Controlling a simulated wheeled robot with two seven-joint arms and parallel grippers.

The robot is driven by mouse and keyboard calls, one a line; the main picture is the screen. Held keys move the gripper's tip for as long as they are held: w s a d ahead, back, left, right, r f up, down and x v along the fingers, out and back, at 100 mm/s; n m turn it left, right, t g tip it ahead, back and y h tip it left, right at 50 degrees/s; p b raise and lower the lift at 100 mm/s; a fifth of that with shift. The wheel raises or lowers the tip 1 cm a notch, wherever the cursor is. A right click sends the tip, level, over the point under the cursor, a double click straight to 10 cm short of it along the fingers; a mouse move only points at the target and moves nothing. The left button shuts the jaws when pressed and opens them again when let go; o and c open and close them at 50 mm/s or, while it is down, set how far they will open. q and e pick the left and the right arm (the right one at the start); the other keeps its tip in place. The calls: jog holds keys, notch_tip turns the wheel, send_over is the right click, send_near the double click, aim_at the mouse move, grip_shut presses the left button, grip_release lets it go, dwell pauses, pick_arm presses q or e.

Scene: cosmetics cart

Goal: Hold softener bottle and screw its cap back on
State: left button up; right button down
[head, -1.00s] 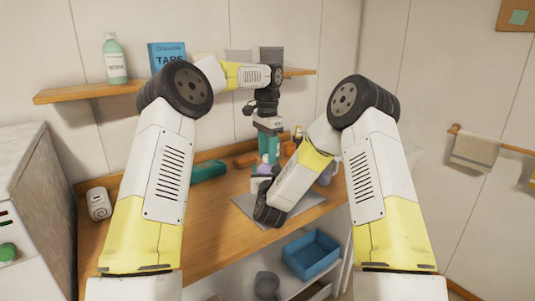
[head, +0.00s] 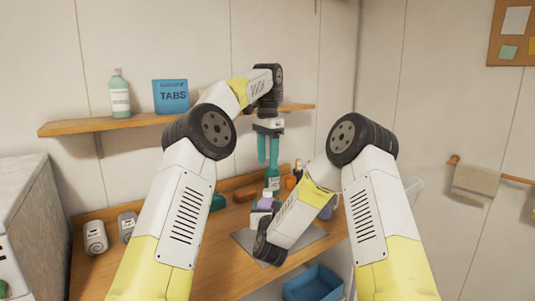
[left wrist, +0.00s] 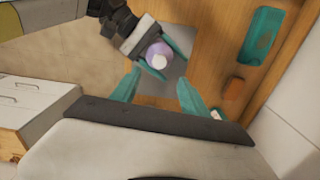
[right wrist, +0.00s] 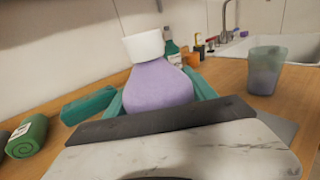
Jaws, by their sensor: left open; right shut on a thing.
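The softener bottle is purple with a white cap (right wrist: 143,46) on its neck; the cap looks slightly tilted, and I cannot tell how tightly it sits. My right gripper (head: 266,217) is shut on the bottle's purple body (right wrist: 158,86) over the grey mat. In the left wrist view the bottle (left wrist: 156,50) shows from above between the right gripper's teal fingers. My left gripper (head: 268,152) is open and empty, pointing down above the bottle and apart from it. Its two spread fingers also show in the left wrist view (left wrist: 158,92).
A grey mat (head: 310,234) lies on the wooden counter. A teal item (right wrist: 88,105), an orange block (head: 243,194) and rolled towels (head: 95,236) lie to the left. A translucent cup (right wrist: 264,70) stands to the right. A wall shelf (head: 85,127) runs behind my left arm.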

aim_at(264, 203)
pick_arm(q)
jog(key=shift+r, duration=0.85)
pick_arm(e)
jog(key=shift+c, duration=1.2)
grip_release()
jog(key=s, duration=0.7)
jog(key=shift+s+d, duration=0.15)
jog(key=shift+s, duration=0.25)
